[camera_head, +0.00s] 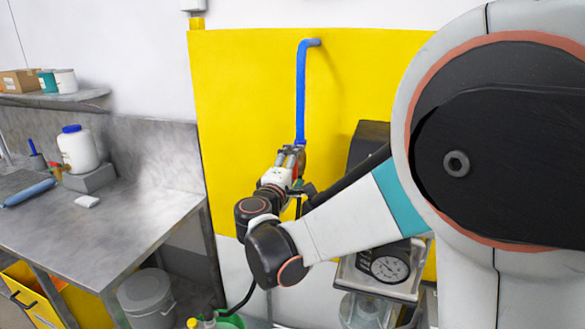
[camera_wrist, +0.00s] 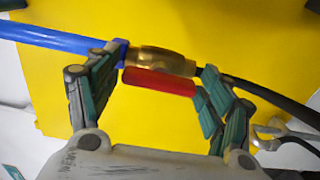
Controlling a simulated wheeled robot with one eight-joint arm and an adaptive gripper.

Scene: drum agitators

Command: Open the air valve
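The air valve is a brass body (camera_wrist: 165,61) between a blue pipe (camera_wrist: 50,38) and a black hose (camera_wrist: 275,95) in the wrist view. Its red handle (camera_wrist: 158,82) lies alongside the body, roughly parallel to the pipe. My gripper (camera_wrist: 163,68) is open, with its green-padded fingers at either end of the handle. The left fingertip is by the blue fitting, and the right finger is close to the handle's right end; I cannot tell whether they touch. In the head view my gripper (camera_head: 293,152) is at the lower end of the blue pipe (camera_head: 301,90), largely hiding the valve.
A yellow panel (camera_head: 245,90) stands behind the valve. A dark box (camera_head: 368,142) and a round gauge (camera_head: 389,267) are to the right. A steel bench (camera_head: 120,235) with a white jar (camera_head: 77,150) is at left. A grey bucket (camera_head: 147,297) stands below the bench.

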